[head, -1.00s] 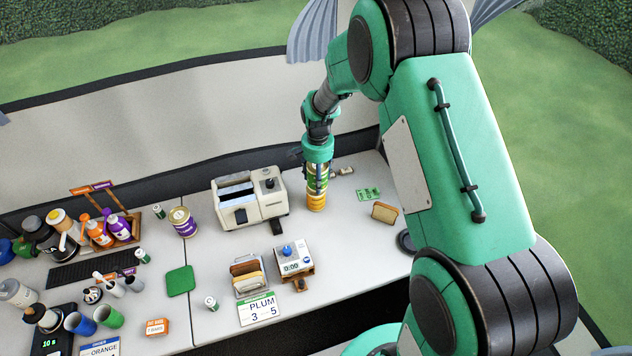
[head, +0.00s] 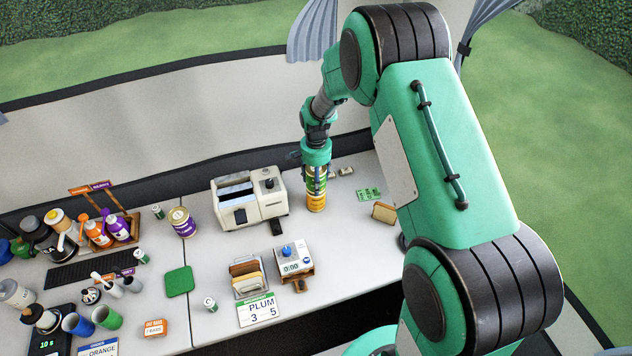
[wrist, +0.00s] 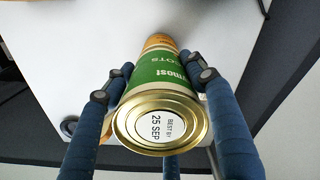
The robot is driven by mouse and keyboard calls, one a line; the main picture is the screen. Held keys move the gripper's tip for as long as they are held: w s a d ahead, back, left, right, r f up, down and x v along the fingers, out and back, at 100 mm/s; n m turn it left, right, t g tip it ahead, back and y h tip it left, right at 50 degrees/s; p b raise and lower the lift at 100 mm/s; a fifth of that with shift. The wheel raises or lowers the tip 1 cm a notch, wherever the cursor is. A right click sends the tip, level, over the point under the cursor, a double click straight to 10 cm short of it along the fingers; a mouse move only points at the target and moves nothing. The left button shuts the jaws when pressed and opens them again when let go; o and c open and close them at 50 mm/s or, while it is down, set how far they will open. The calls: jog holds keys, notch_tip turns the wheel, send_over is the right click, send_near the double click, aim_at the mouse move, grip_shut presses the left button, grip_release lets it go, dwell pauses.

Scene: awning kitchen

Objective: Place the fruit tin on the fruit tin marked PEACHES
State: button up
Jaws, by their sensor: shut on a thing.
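My gripper (head: 316,180) is shut on a fruit tin with a green label (wrist: 155,88), held upright at the back right of the counter. In the wrist view its gold lid reads "BEST BY 25 SEP" and the label ends in "OTS"; blue fingers stand on both sides of it. Directly below is an orange-yellow tin (head: 316,203), standing on the counter; it also shows beyond the green tin in the wrist view (wrist: 159,41). The two look in line and very close; I cannot tell whether they touch. The lower tin's name cannot be read.
A white toaster-like machine (head: 250,200) stands just left of the tins. A bread slice (head: 384,212) and a green card (head: 368,194) lie to the right. A purple-labelled tin (head: 183,222) stands further left. Small items (head: 345,171) lie behind the tins.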

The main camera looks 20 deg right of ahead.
jog(key=shift+f, duration=0.2)
jog(key=o, duration=1.6)
notch_tip(320, 180, up, 12)
jog(key=shift+r+p, duration=0.1)
jog(key=shift+p, duration=0.8)
